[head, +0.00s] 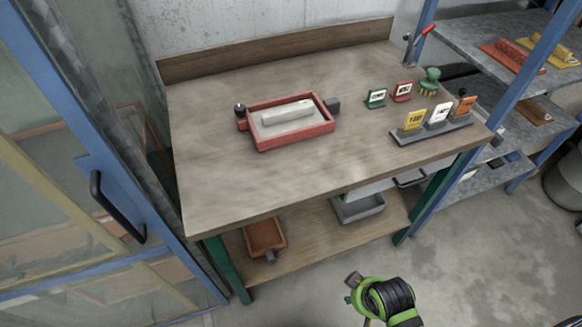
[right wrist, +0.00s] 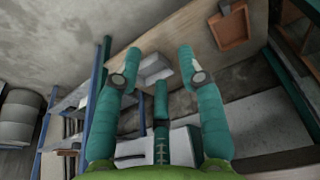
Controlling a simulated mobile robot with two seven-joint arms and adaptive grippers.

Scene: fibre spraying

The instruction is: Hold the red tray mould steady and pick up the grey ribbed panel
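The red tray mould (head: 296,141) lies on the workbench, left of its middle, with a dark fitting at each end. A light grey panel (head: 301,124) with a raised block along its middle sits inside the red walls. It seems to be the grey ribbed panel, but ribs are too small to tell. My right gripper (right wrist: 161,66) has its teal fingers spread with nothing between them. In the head view, my green and black right wrist shows low in front of the bench, well away from the tray. My left gripper is not in view.
The wooden bench (head: 225,190) is clear around the tray. Small coloured cards and a dark card rack (head: 432,132) stand at the right. A reddish tray (head: 264,238) and a grey bin (head: 358,207) sit on the lower shelf. Blue-framed shelving stands right, a blue-framed door left.

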